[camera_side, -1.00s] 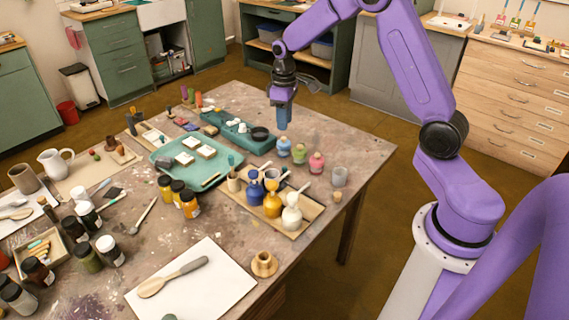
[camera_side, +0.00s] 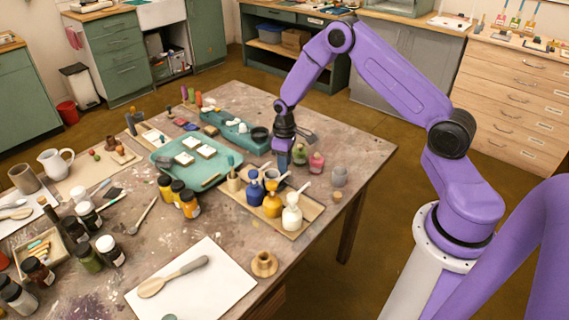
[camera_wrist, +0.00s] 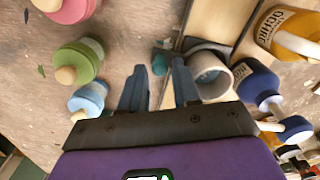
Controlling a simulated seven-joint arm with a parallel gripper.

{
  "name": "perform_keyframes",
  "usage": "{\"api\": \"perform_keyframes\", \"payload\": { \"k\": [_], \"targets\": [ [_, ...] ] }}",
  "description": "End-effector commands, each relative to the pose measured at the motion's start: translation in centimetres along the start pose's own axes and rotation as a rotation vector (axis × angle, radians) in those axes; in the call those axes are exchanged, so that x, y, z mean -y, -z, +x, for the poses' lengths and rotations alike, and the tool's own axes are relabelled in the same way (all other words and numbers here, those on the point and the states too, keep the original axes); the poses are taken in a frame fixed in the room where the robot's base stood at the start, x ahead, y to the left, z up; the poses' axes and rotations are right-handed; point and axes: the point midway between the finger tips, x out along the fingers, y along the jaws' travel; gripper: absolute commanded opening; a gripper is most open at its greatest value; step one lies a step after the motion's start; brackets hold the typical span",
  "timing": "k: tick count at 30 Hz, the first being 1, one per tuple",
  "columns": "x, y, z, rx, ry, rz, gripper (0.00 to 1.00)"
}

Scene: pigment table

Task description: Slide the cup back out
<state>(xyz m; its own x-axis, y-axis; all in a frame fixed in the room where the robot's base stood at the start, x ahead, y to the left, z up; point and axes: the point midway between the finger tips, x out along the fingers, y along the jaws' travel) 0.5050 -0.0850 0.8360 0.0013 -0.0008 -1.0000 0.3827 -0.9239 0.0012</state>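I cannot tell whether the right finger touches the tray or the cup.
Green (camera_wrist: 78,62) and pink (camera_wrist: 68,8) bottles stand left of my fingers. Blue (camera_wrist: 260,85) and ochre (camera_wrist: 290,35) bottles stand in the tray at right. A teal tray (camera_side: 163,160) lies to the left.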

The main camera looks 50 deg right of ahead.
Motion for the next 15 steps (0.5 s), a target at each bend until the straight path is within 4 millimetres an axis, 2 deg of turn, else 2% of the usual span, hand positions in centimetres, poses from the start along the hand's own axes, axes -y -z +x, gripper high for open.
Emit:
{"api": "perform_keyframes", "payload": {
  "k": [12,13,15],
  "targets": [
    [0.02,0.03,0.73,-0.001,0.0,0.0,0.31],
    [0.02,0.03,0.72,-0.001,0.0,0.0,0.25],
    [0.02,0.03,0.72,-0.001,0.0,0.0,0.02]
  ]
}}
